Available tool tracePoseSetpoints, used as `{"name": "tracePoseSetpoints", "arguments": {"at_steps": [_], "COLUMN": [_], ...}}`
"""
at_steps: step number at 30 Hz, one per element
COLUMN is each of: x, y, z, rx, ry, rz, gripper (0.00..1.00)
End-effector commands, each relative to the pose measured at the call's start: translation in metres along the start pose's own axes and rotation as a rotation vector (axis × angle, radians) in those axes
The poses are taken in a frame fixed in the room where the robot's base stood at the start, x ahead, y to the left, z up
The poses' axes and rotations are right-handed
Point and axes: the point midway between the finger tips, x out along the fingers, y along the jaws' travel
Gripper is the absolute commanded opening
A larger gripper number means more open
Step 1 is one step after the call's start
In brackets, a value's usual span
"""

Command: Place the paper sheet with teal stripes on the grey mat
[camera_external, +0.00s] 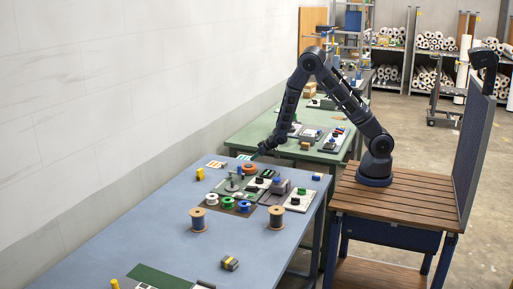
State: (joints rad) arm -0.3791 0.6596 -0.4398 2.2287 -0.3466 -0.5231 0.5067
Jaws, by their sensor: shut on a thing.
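The paper sheet with teal stripes (243,157) is a small pale sheet near the far end of the blue table. My gripper (254,154) is low over the table at the sheet's right edge and is shut on it. The fingertips are too small to see clearly. I cannot tell whether the sheet still touches the table. A grey mat (225,187) lies nearer the camera, with a small press and spools standing on it or close by.
A sheet with orange stripes (215,164) lies to the left. Two large brown spools (198,220) (276,217) and a yellow-and-grey block (230,263) stand nearer the camera. A dark green board (158,277) lies at the front. Much of the blue table's left side is clear.

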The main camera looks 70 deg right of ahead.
Motion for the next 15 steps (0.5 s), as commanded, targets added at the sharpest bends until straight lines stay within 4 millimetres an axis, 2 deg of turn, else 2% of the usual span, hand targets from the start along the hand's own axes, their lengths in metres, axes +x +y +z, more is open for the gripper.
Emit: {"name": "tracePoseSetpoints", "arguments": {"at_steps": [5, 15], "x": [-0.02, -0.077], "y": [0.001, 0.001], "z": [-0.022, -0.078], "rx": [0.002, 0.003], "ry": [0.007, 0.007], "rz": [-0.001, -0.001], "gripper": [0.16, 0.16]}}
